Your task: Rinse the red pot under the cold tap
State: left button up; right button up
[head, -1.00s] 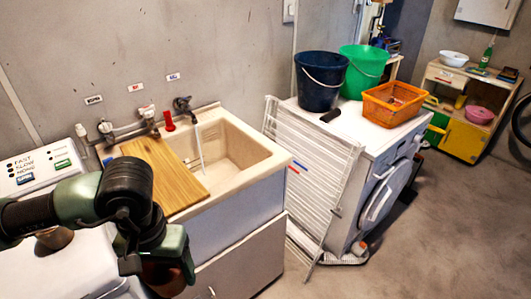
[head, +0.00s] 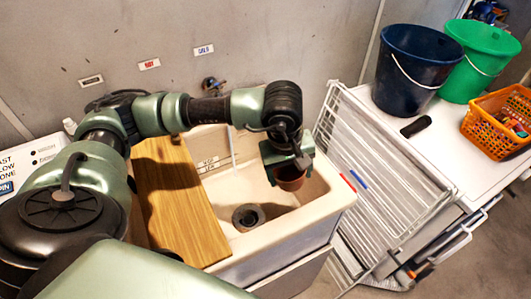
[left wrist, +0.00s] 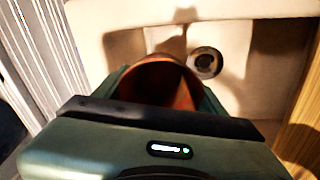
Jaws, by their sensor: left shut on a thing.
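My left gripper (head: 288,158) is shut on the reddish-brown pot (head: 290,179) and holds it over the right side of the beige sink basin (head: 318,200). In the left wrist view, the pot (left wrist: 160,85) shows its open mouth between the fingers, with the drain beyond it. The tap (head: 213,88) below the blue-lettered label (head: 204,50) is partly hidden by my left arm. A thin pale vertical streak (head: 232,147) shows in the basin, left of the pot; I cannot tell if it is water. My right gripper is out of view.
A wooden board (head: 180,205) covers the sink's left part. A white drying rack (head: 385,180) leans right of the sink. A dark blue bucket (head: 415,75), green bucket (head: 483,60) and orange basket (head: 490,125) stand on the white machine beyond.

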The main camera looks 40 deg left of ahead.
pick_arm(q)
jog(key=w+a+f+n+y+b, duration=0.1)
jog(key=w+a+f+n+y, duration=0.15)
jog(key=a+f+n, duration=0.45)
jog(key=w+a+f+n+y, duration=0.1)
jog(key=a+f+n+y, duration=0.25)
jog(key=n, duration=0.65)
jog(key=w+a+f+b, duration=0.1)
jog(key=w+a+b, duration=0.1)
jog(key=a, duration=0.4)
jog(key=w+a+f+b, duration=0.2)
jog(key=a+b, duration=0.1)
jog(key=a, duration=0.3)
jog(key=shift+w+a+f+m+b, duration=0.25)
jog(key=shift+w+a+m+b, duration=0.05)
jog(key=shift+w+a+b, duration=0.1)
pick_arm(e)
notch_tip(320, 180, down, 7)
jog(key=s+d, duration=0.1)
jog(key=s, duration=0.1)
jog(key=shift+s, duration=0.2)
pick_arm(q)
jog(key=shift+d, duration=0.2)
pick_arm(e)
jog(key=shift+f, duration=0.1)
pick_arm(q)
jog(key=shift+w+d, duration=0.25)
jog(key=shift+d, duration=0.1)
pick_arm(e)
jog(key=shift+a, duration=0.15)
